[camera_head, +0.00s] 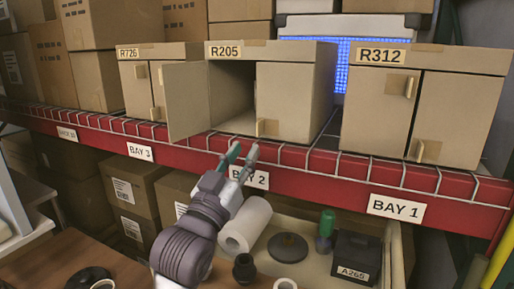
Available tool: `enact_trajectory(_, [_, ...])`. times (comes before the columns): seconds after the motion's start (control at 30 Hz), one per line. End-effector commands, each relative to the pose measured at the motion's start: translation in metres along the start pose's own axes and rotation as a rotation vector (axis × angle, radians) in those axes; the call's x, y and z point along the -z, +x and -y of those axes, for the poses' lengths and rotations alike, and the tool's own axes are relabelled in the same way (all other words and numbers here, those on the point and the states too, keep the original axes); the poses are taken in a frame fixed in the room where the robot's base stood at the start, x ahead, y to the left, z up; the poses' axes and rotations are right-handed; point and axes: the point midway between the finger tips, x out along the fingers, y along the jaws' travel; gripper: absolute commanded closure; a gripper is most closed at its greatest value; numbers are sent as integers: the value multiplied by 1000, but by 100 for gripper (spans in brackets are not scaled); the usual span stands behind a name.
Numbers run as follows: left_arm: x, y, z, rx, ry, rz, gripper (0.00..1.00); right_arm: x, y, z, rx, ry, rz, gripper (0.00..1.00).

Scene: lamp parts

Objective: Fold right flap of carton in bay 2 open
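The carton R205 (299,96) stands on the shelf above the BAY 2 label (248,177). Its left flap (187,101) is swung open to the left, showing a dark inside. Its right flap (284,101) is closed across the right half of the front, with a small tan tab handle (267,128) low near its left edge. My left gripper (244,149) is in front of the red shelf beam, below and left of the tab. Its two fingers are apart with nothing between them, and I see no contact with the flap. My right gripper is not in view.
Carton R312 (377,112) stands to the right, carton R726 (134,87) to the left. The red beam (320,163) with wire mesh runs under them. Below are a white roll (245,226), a dark disc (288,247), a green-topped bottle (326,228) and a black box A265 (356,257).

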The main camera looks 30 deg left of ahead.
Motion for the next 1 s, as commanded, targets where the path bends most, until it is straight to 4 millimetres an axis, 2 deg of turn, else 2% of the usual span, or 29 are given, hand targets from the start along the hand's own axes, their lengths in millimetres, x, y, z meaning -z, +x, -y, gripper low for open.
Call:
enact_trajectory(0.03, [5,16,0,1,-1,3,70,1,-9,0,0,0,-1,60])
enact_trajectory(0.1, [4,30,0,0,-1,4,70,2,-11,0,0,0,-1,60])
enact_trajectory(0.3, [3,61,0,0,0,3,70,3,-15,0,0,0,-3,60])
enact_trajectory(0.5, [2,74,0,0,0,3,70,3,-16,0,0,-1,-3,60])
enact_trajectory(0.77, [1,75,0,0,0,4,70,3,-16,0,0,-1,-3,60])
enact_trajectory(0.97, [1,75,0,0,0,4,100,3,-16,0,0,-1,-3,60])
enact_trajectory(1.0, [1,75,0,0,0,4,100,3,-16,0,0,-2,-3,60])
